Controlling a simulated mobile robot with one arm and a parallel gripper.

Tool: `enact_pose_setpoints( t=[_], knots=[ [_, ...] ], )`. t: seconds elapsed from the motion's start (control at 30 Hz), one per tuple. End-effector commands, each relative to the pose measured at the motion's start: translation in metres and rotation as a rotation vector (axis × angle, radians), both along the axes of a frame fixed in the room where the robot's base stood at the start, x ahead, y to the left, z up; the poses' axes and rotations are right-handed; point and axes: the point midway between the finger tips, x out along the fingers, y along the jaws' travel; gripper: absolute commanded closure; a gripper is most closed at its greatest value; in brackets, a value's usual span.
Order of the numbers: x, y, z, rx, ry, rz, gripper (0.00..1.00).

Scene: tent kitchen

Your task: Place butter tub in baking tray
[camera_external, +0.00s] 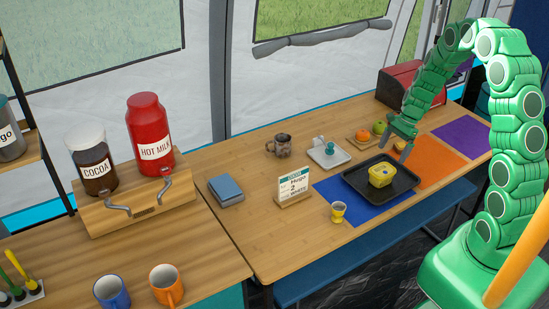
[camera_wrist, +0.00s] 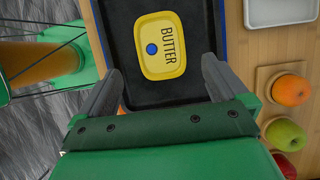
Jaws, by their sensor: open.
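The butter tub (camera_external: 381,175) is yellow and sits in the black baking tray (camera_external: 352,179) on the table. In the wrist view the tub (camera_wrist: 177,68) shows its lid with the word BUTTER and a blue dot, and lies flat inside the dark tray (camera_wrist: 119,30). My gripper (camera_external: 402,150) is over the right, far side of the tray. In the wrist view its two grey fingers (camera_wrist: 160,80) are spread apart, with nothing between their tips. The tub lies just ahead of the fingers, apart from them.
A blue mat (camera_external: 330,187) lies under the tray and an orange mat (camera_external: 445,165) to its right. A white tray (camera_external: 328,153) and a fruit board (camera_external: 362,140) lie behind.

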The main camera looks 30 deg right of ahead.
Motion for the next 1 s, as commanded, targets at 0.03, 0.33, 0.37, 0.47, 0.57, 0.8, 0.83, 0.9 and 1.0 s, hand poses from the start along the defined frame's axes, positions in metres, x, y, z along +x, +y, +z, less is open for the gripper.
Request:
enact_pose_setpoints(
  t=[0.03,0.33,0.37,0.47,0.57,0.8,0.83,0.9,1.0],
  knots=[
    [0.000,-0.002,0.003,-0.001,-0.002,-0.001,0.00],
    [-0.013,0.011,0.034,-0.012,-0.029,0.105,0.00],
    [-0.016,0.015,0.040,-0.014,-0.034,0.131,0.00],
    [-0.030,0.027,0.061,-0.023,-0.055,0.225,0.00],
    [-0.046,0.039,0.079,-0.031,-0.073,0.321,0.00],
    [-0.088,0.062,0.122,-0.055,-0.113,0.545,0.00],
    [-0.093,0.064,0.126,-0.058,-0.117,0.573,0.00],
    [-0.106,0.070,0.137,-0.066,-0.129,0.638,0.00],
    [-0.127,0.077,0.151,-0.075,-0.139,0.728,0.00]
  ],
)
